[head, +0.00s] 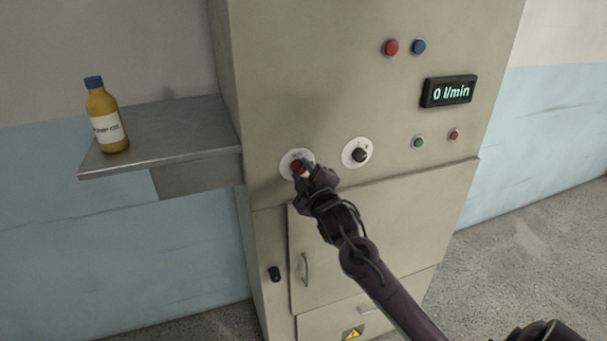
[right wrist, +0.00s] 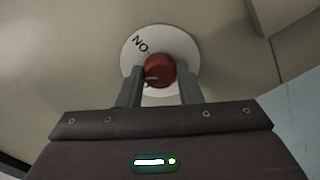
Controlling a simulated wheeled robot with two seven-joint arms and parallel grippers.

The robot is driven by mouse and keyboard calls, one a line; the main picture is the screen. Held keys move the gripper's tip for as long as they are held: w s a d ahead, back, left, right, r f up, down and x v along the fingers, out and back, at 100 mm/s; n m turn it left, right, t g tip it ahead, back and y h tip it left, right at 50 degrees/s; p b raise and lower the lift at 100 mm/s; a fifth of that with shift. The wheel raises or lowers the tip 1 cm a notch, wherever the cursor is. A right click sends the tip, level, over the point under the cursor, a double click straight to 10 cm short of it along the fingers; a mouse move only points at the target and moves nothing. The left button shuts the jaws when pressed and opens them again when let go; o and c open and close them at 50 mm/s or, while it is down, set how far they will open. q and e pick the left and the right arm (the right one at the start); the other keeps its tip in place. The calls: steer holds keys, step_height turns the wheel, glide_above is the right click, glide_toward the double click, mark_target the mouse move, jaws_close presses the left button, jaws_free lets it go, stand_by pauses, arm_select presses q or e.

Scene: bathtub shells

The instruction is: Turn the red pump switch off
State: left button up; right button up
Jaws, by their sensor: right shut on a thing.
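The red pump switch (head: 298,167) is a round red knob on a white dial plate, on the front of a beige cabinet. In the right wrist view the red knob (right wrist: 159,71) sits between my gripper's two grey fingers. Its white plate (right wrist: 181,47) carries the letters "NO" as seen from this side, and a light mark shows at the knob's lower left. My right gripper (head: 305,172) is shut on the red knob; it also shows in the right wrist view (right wrist: 160,85). The display (head: 449,92) reads "0 l/min". My left gripper is not in view.
A black knob (head: 359,155) on a white plate is right of the red one. Red and blue buttons (head: 405,46) and small green and red lamps (head: 436,139) sit higher up. A shelf (head: 185,128) with a yellow bottle (head: 106,118) juts out at left.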

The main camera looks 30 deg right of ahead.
steer(key=n+b, duration=0.1)
steer(key=n, duration=0.5)
steer(key=shift+n, duration=0.3)
stand_by(0.4)
steer(key=o, duration=1)
steer(key=b+v, duration=0.3)
steer(key=v, duration=0.4)
steer(key=shift+s+a, duration=0.1)
steer(key=shift+s, duration=0.3)
